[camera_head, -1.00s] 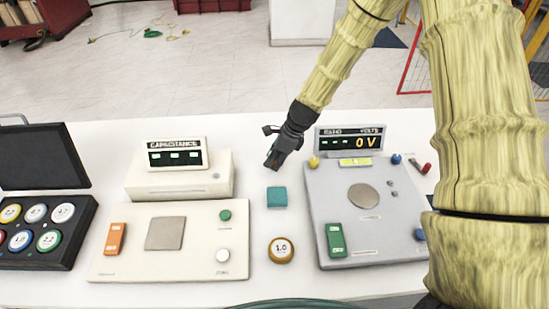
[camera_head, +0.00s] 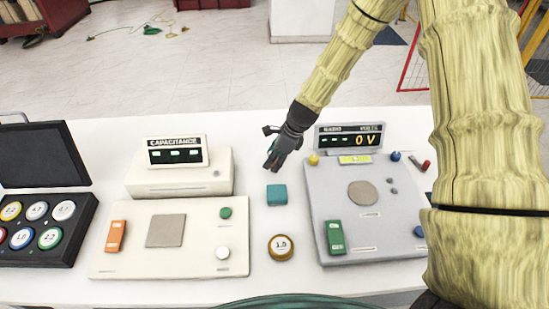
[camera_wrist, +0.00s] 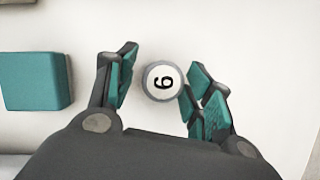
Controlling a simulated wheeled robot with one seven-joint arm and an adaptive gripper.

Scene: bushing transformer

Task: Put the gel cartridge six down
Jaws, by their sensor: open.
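The gel cartridge six (camera_wrist: 163,81) is a small round piece with a white top, a grey rim and a black 6. It sits in the wrist view between the two fingers of my gripper (camera_wrist: 159,84), over the white surface. The gripper is open. A gap shows at the left finger, while the right finger is close to the rim; I cannot tell if it touches. In the head view my gripper (camera_head: 271,164) points down over the white table, behind the teal block. The cartridge cannot be made out there.
The teal block (camera_head: 276,195) stands in front of my gripper, at the left in the wrist view (camera_wrist: 35,81). The grey voltage unit (camera_head: 370,225) is to the right, the capacitance unit (camera_head: 190,255) to the left. A round gold-rimmed piece (camera_head: 281,248) lies nearer.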

